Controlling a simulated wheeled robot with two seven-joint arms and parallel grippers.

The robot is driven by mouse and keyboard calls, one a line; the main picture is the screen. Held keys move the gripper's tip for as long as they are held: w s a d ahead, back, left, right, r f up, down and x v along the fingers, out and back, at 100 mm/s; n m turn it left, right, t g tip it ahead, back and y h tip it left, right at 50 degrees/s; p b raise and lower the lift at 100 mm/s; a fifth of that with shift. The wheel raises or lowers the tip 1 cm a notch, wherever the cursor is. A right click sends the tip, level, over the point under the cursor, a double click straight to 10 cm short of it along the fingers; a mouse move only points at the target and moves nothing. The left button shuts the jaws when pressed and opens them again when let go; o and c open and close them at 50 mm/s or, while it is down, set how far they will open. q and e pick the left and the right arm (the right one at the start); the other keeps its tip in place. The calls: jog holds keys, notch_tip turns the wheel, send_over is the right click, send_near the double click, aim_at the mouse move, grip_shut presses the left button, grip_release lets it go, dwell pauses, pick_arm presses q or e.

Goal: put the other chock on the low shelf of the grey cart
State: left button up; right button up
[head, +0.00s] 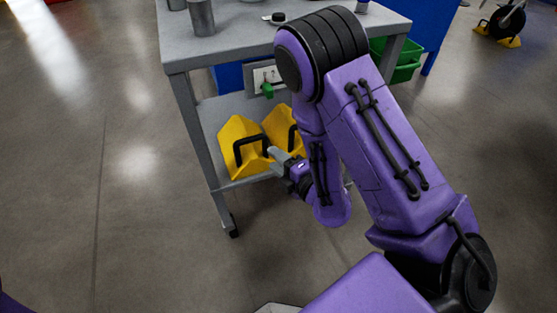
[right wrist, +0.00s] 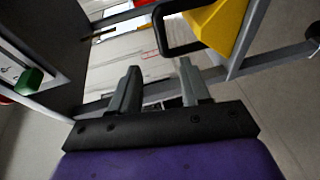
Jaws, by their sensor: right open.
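Two yellow chocks with black handles sit side by side on the low shelf (head: 226,107) of the grey cart (head: 235,43) in the head view, the left chock (head: 229,135) and the right chock (head: 277,122). My right gripper (head: 272,153) is at the front of the shelf, its fingers close to the chocks. In the right wrist view my right gripper (right wrist: 160,76) is open with nothing between its fingers. A black handle (right wrist: 161,38) and part of a yellow chock (right wrist: 224,25) are just beyond the fingertips. My left gripper is out of view.
A panel with a green part (head: 267,90) is under the cart top. Grey cups (head: 201,18) stand on top. A green bin (head: 405,65) is behind the cart. A wheel with yellow chocks (head: 509,41) is far right. Floor left of the cart is clear.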

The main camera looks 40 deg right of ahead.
jog(key=s+d+f+m+g+h, duration=0.2)
jog(key=s+f+m+g+h, duration=0.2)
jog(key=s+f+m+g, duration=0.9)
jog(key=s+f+m, duration=1)
jog(key=m, duration=0.2)
jog(key=shift+d+h, duration=0.2)
jog(key=shift+h, duration=0.1)
jog(key=shift+s, duration=0.1)
notch_tip(320, 180, up, 24)
jog(key=p, duration=2.3)
jog(key=shift+p, duration=0.4)
jog(key=shift+f, duration=0.1)
